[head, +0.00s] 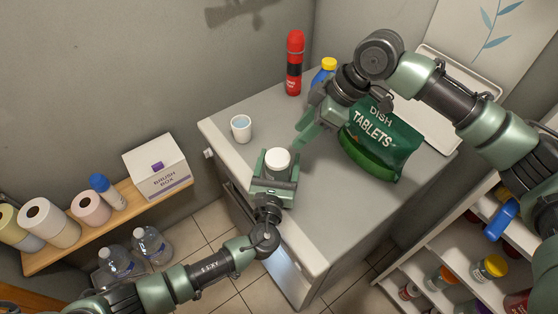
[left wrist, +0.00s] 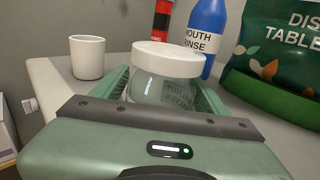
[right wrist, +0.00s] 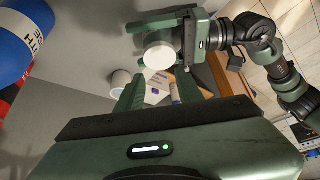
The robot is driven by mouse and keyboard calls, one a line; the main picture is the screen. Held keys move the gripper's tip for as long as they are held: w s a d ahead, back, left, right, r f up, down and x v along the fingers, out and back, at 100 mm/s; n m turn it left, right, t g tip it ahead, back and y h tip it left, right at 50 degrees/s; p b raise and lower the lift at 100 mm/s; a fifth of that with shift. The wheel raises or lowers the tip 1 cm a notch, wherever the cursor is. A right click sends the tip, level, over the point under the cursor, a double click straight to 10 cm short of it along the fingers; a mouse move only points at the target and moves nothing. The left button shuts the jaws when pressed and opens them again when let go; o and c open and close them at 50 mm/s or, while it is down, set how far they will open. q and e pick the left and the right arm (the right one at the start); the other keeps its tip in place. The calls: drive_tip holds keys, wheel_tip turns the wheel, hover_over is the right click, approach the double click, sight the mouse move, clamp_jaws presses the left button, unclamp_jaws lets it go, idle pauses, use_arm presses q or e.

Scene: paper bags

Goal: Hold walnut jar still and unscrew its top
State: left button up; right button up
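The walnut jar is a small clear glass jar (left wrist: 160,88) with a round white lid (head: 278,160). It stands upright near the counter's front edge. The lid is on it; it also shows in the right wrist view (right wrist: 160,52). I cannot read the jar's label clearly. My left gripper (head: 275,176) has its green fingers on both sides of the jar's body, below the lid, and appears closed on it. My right gripper (head: 312,128) is open and empty, up and to the right of the jar. In the right wrist view its fingers (right wrist: 158,92) are apart, away from the lid.
A white cup (head: 241,128) stands left of the jar. A red bottle (head: 294,65) and a blue mouth rinse bottle (head: 327,70) stand behind. A green dish tablets bag (head: 378,140) stands to the right, close to my right arm. The counter (head: 325,215) is bare in front.

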sight(278, 157)
use_arm(q)
clamp_jaws()
use_arm(e)
drive_tip(key=o, duration=0.8)
drive_tip(key=shift+a, duration=0.1)
drive_tip(key=a+m+h, duration=0.1)
drive_tip(key=m, duration=0.2)
drive_tip(key=a+m+h, duration=0.1)
drive_tip(key=m, duration=0.3)
drive_tip(key=a+f+m+g, duration=0.1)
drive_tip(key=m, duration=0.3)
drive_tip(key=shift+w+a+h, duration=0.25)
drive_tip(key=shift+a+h, duration=0.1)
drive_tip(key=shift+h, duration=0.05)
drive_tip(key=m, duration=0.2)
drive_tip(key=a+m+h, duration=0.1)
drive_tip(key=m, duration=0.1)
drive_tip(key=shift+w+r, duration=0.1)
drive_tip(key=shift+r, duration=0.05)
drive_tip(key=shift+w+a+f+m+h, duration=0.15)
drive_tip(key=shift+f+m+h, duration=0.2)
drive_tip(key=shift+f+m, duration=0.85)
drive_tip(key=shift+s+a+f+m+h, duration=0.1)
drive_tip(key=shift+f+m+h, duration=0.2)
drive_tip(key=shift+f+m, duration=0.95)
drive_tip(key=shift+w+a+f+m+h, duration=0.15)
drive_tip(key=shift+f+m+h, duration=0.3)
drive_tip(key=shift+f, duration=1.35)
drive_tip(key=shift+s, duration=0.1)
